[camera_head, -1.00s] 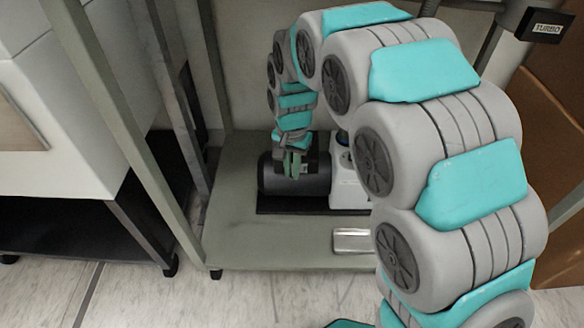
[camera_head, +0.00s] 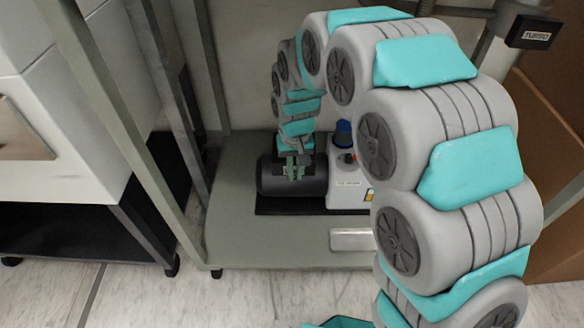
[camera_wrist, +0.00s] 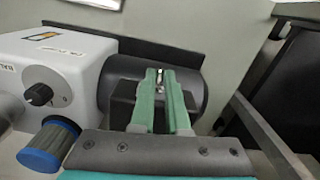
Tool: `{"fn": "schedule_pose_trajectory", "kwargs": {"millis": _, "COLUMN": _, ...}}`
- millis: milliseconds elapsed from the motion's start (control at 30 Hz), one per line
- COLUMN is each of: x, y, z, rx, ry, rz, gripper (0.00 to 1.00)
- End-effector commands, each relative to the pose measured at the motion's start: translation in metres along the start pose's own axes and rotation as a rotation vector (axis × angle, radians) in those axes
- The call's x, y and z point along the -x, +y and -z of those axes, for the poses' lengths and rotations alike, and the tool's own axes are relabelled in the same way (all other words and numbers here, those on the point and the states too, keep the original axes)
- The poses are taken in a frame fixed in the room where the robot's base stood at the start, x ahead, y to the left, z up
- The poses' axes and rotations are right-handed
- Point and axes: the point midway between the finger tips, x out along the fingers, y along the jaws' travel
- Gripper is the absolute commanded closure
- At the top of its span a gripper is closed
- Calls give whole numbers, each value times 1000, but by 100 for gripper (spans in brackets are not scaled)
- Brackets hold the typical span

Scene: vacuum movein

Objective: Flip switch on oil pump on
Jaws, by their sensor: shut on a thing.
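The oil pump has a black motor cylinder (camera_head: 270,181) on the left and a white body (camera_head: 345,187) on the right, lying on a platform. In the wrist view the black motor (camera_wrist: 195,88) carries a black box (camera_wrist: 121,110). My gripper (camera_wrist: 160,74), with green fingers, reaches over this box. It is shut on a small silver switch lever (camera_wrist: 160,79) between the fingertips. The fingers hide most of the switch, so its on or off position cannot be told. In the head view my gripper (camera_head: 293,174) is at the motor's top right.
The pump stands on a grey frame's lower shelf (camera_head: 235,235), between uprights (camera_head: 122,120). A blue cap (camera_wrist: 48,146) and a dark knob (camera_wrist: 39,95) are close to my gripper. A silver block (camera_head: 352,239) lies on the shelf front. The shelf's front left is clear.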

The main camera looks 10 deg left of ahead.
Motion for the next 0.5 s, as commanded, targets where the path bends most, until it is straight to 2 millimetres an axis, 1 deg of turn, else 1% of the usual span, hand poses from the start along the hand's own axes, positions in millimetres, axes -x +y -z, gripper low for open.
{"fn": "schedule_pose_trajectory", "kwargs": {"millis": 200, "x": 2, "y": 4, "z": 0, "rx": 168, "ry": 1, "rz": 1, "gripper": 100}}
{"fn": "schedule_pose_trajectory", "kwargs": {"millis": 500, "x": 2, "y": 8, "z": 2, "rx": 317, "ry": 2, "rz": 1, "gripper": 100}}
